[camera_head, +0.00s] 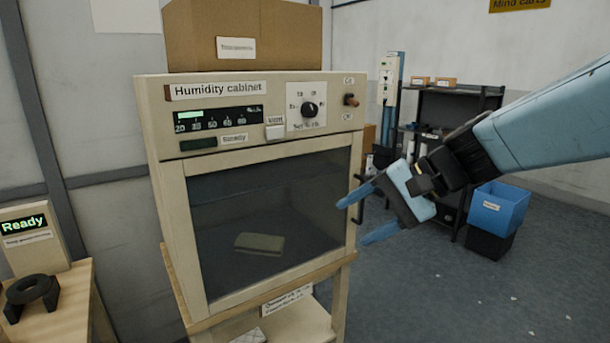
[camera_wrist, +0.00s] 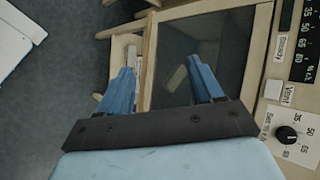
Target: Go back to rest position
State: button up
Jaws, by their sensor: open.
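My gripper (camera_head: 358,217) is open and empty. In the head view it hangs in the air in front of the right side of the humidity cabinet (camera_head: 172,230), its blue fingers pointing left toward the door's edge. In the wrist view the two blue fingers of my gripper (camera_wrist: 165,88) stand apart, with the cabinet's dark glass door (camera_wrist: 225,40) beyond them. The door looks shut. A flat greenish-grey pad (camera_head: 259,243) lies inside behind the glass.
A cardboard box (camera_head: 245,30) sits on the cabinet. Blue bin (camera_head: 497,208) and black shelf (camera_head: 445,105) stand behind my arm.

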jog(key=s+d+n+t+h, duration=0.3)
jog(key=s+d+n+h, duration=0.2)
jog(key=d+h, duration=0.4)
jog(key=d, duration=0.4)
jog(key=shift+s+d+f+h, duration=0.2)
jog(key=shift+d+f+h, duration=0.1)
dwell(1.1)
